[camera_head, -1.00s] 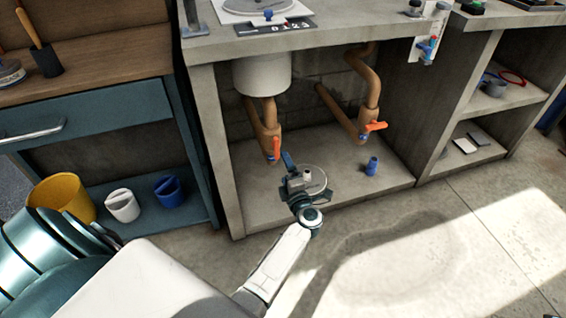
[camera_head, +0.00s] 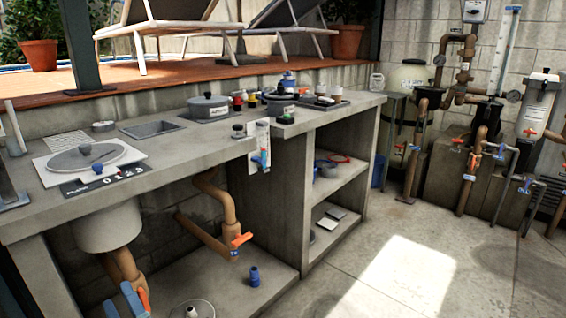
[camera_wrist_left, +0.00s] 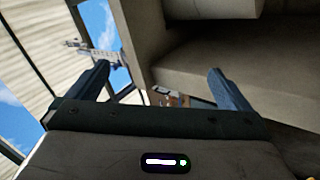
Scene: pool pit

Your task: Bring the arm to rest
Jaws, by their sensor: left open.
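My left gripper (camera_head: 123,302) shows at the bottom left of the head view, with only its blue fingers in the picture. They are in front of the open space under the grey counter (camera_head: 200,150), near an orange-handled pipe. In the left wrist view the two fingers of the gripper (camera_wrist_left: 158,88) stand wide apart, with nothing held between them. The rest of the left arm is out of the head view. My right gripper is not in view.
A white basin (camera_head: 105,232) hangs under the counter, and brown pipes (camera_head: 205,230) run beside it. A blue fitting (camera_head: 254,277) stands on the lower slab. Open shelves (camera_head: 335,190) are at the counter's right. The floor (camera_head: 420,265) at right is clear.

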